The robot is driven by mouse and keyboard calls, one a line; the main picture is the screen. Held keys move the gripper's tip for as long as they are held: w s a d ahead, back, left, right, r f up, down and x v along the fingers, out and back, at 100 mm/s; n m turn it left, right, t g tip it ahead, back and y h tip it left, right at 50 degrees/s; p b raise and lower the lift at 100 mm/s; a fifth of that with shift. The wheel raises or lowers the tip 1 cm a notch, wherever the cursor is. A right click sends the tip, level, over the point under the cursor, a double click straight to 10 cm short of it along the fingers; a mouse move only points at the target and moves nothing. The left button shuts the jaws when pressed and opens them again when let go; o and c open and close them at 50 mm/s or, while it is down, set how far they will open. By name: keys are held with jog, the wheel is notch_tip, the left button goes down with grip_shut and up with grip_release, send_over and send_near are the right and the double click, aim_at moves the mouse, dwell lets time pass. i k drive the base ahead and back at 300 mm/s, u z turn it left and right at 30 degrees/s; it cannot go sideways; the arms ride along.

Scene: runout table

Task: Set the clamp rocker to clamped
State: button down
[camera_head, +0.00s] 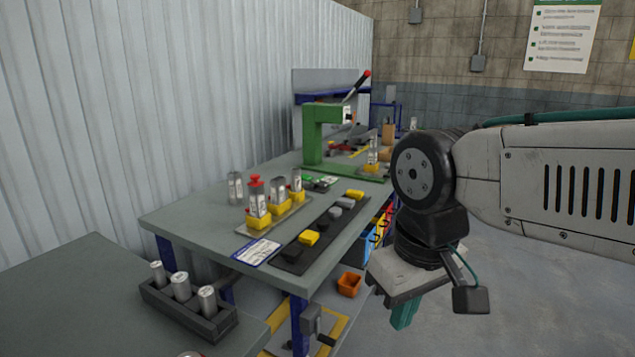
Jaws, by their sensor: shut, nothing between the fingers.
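I cannot pick out the clamp rocker for certain. A small dark unit with green parts (318,182) lies on the workbench (190,217) in front of the green press; it is too small to tell whether it is the rocker or how it is set. My gripper (403,315) hangs to the right of the bench, pointing down, with its teal fingers shut and empty. It is apart from everything on the bench, and my wrist hides part of it.
Yellow holders (281,208) with metal cylinders stand mid-bench, one topped red. A dark strip (325,226) with yellow and grey blocks runs along the bench's right edge. The green press (313,135) stands behind. A tray (214,325) of three cylinders sits front left. Floor at right is clear.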

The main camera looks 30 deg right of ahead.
aim_at(308, 177)
jog(key=k, duration=0.7)
jog(key=z, duration=0.35)
jog(key=i, duration=0.35)
jog(key=z, duration=1)
jog(key=i, duration=1.2)
jog(key=u, duration=0.75)
jog(key=i, duration=0.45)
jog(key=u, duration=0.6)
